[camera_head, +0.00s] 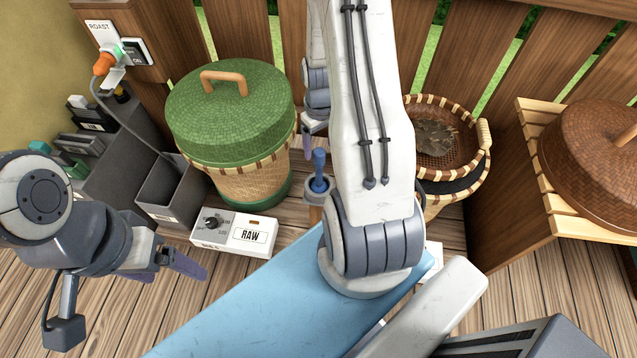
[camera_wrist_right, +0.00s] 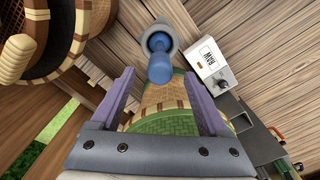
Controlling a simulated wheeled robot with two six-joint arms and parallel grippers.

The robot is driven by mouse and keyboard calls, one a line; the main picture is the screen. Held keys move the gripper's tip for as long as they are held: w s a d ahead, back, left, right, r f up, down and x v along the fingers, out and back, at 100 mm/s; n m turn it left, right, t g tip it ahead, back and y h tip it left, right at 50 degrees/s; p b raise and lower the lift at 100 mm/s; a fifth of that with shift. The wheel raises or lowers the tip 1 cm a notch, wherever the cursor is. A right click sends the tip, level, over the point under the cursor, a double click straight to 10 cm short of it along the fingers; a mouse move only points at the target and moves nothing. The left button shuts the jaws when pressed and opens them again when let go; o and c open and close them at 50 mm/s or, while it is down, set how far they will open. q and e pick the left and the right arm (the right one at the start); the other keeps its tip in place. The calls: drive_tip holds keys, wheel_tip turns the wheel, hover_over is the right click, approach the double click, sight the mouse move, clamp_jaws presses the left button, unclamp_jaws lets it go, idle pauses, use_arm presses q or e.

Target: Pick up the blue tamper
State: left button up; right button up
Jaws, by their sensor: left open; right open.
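The blue tamper (camera_head: 319,172) stands upright in a grey ring holder (camera_head: 310,190) in the head view, just left of my right arm. In the right wrist view the blue tamper (camera_wrist_right: 158,62) shows ahead, between and slightly beyond the fingertips. My right gripper (camera_head: 308,146) is beside the tamper's top, partly hidden by my arm. In the wrist view my right gripper (camera_wrist_right: 163,80) has its purple fingers spread, with nothing held. My left gripper (camera_head: 185,266) is open and empty at the left, over the wooden floor.
A green-lidded basket (camera_head: 230,110) stands behind and left of the tamper. A white RAW box (camera_head: 233,233) and a grey bin (camera_head: 170,195) lie to the left. A round basket (camera_head: 470,150) and a brown woven lid (camera_head: 595,165) are at the right.

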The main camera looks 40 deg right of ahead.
sight(319, 160)
wheel_tip(319, 160, down, 7)
drive_tip(key=shift+w+r+b, duration=0.1)
drive_tip(key=shift+b, duration=0.65)
clamp_jaws()
idle(1.0)
